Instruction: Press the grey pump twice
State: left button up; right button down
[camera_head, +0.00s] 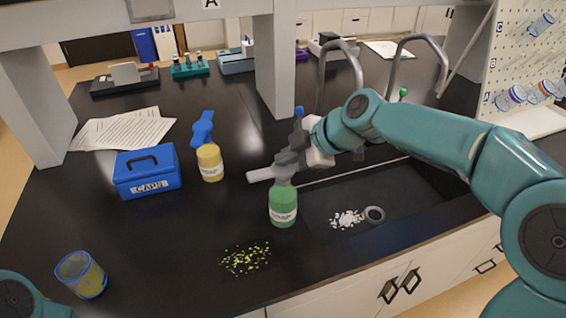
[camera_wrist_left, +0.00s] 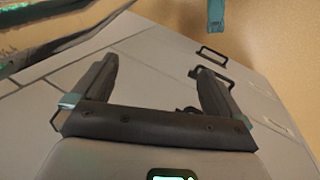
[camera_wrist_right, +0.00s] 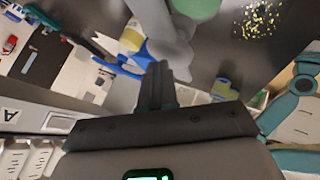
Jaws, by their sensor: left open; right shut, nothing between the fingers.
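The grey pump (camera_head: 284,166) sits on a green bottle (camera_head: 283,207) that stands upright on the black counter, with its spout pointing left. My right gripper (camera_head: 296,142) is shut and empty, just above and behind the pump head. In the right wrist view the shut fingers (camera_wrist_right: 160,72) overlap the grey pump (camera_wrist_right: 168,45) and the green bottle (camera_wrist_right: 195,8) is at the top; I cannot tell whether they touch. My left gripper (camera_wrist_left: 157,66) is open and empty in front of the cabinet fronts, low beside the counter.
A yellow bottle with a blue pump (camera_head: 209,158) and a blue box (camera_head: 147,171) stand to the left. A blue-rimmed cup (camera_head: 81,274) is near the front left. Yellow-green bits (camera_head: 246,259) lie in front of the bottle. A dark sink (camera_head: 395,195) is to the right.

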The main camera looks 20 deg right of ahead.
aim_at(287, 169)
jog(key=shift+r+p, duration=0.3)
jog(key=shift+r, duration=0.55)
jog(key=shift+r+p, duration=1.5)
jog(key=shift+r, duration=1.05)
dwell(0.3)
